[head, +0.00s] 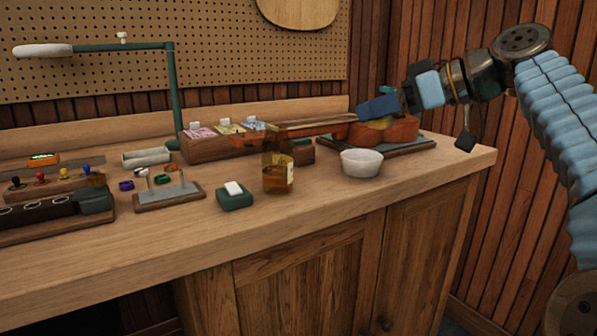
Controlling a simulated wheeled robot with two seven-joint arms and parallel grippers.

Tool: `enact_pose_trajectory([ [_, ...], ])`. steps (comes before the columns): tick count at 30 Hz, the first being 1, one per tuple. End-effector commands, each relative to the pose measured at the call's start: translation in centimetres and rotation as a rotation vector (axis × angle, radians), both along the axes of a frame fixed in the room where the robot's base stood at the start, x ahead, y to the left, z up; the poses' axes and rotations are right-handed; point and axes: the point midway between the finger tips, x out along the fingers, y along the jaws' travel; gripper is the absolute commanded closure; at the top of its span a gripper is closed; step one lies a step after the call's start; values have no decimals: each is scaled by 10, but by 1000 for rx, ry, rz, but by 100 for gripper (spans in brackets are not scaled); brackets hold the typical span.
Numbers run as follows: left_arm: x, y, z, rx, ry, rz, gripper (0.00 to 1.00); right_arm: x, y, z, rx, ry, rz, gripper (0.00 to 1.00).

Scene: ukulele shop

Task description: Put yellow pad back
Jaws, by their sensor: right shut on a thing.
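My right gripper (379,109) comes in from the right, low over the body of an orange-brown ukulele (402,132). The fingers hide part of the pad. A wooden box (212,149) with pink, yellow and blue compartments stands left of the ukulele body. Its middle compartment (228,128) looks yellow, with a small white piece on it. My left gripper is not in view.
The ukulele lies on a dark mat (425,146), its neck reaching left near the box. An amber bottle (278,175), a white bowl (361,163) and a green block with a white top (234,197) stand in front.

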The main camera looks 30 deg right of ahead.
Motion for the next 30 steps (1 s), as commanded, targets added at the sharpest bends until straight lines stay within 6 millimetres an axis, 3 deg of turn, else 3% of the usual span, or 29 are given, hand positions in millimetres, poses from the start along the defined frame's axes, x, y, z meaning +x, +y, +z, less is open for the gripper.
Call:
enact_pose_trajectory([
  [9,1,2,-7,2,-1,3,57,74,40,-44,1,6,3,76],
  [13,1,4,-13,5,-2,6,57,92,50,-70,1,4,1,76],
  [23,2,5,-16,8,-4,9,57,114,61,-99,1,4,0,76],
  [27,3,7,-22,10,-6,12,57,112,60,-122,0,4,-1,76],
  [30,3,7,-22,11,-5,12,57,112,60,-126,0,1,-1,76],
])
